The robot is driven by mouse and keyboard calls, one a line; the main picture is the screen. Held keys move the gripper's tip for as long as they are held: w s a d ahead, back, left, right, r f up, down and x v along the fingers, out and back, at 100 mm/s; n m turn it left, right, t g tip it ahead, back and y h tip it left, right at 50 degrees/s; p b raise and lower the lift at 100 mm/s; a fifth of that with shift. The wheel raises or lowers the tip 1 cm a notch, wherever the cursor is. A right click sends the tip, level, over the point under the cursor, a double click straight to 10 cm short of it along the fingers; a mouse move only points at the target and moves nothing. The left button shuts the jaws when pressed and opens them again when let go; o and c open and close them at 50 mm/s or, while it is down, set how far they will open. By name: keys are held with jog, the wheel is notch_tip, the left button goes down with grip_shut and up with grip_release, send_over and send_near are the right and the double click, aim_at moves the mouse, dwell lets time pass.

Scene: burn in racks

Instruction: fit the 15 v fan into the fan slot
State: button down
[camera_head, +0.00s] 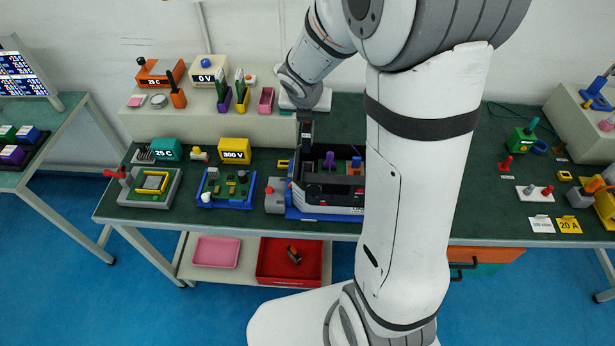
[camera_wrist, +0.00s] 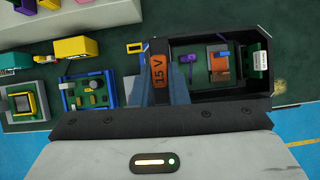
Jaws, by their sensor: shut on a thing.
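My gripper (camera_wrist: 165,100) is shut on the 15 V fan (camera_wrist: 158,68), a dark, narrow piece with an orange "15 V" label. In the wrist view the fan stands at the left end of an open black rack (camera_wrist: 236,92). In the head view my gripper (camera_head: 306,140) points down above the left part of the rack (camera_head: 327,210), which has a grey and blue front. The rack holds a purple part and an orange and blue part. The fan slot cannot be made out, and I cannot tell whether the fan touches the rack.
A 300 V yellow block (camera_head: 235,151), a blue-framed board (camera_head: 226,190) and a grey fixture (camera_head: 150,188) stand left of the rack. A raised shelf (camera_head: 200,122) behind carries several parts. My arm hides the rack's right end in the head view.

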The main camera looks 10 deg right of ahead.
aim_at(307, 148)
jog(key=shift+f+n, duration=0.3)
notch_tip(307, 148, down, 12)
jog(key=b, duration=0.7)
jog(key=shift+f, duration=0.25)
jog(key=shift+f+b, duration=2.2)
jog(key=shift+f, duration=0.25)
jog(key=shift+f, duration=0.1)
jog(key=shift+f, duration=0.15)
jog(key=c, duration=1.7)
grip_release()
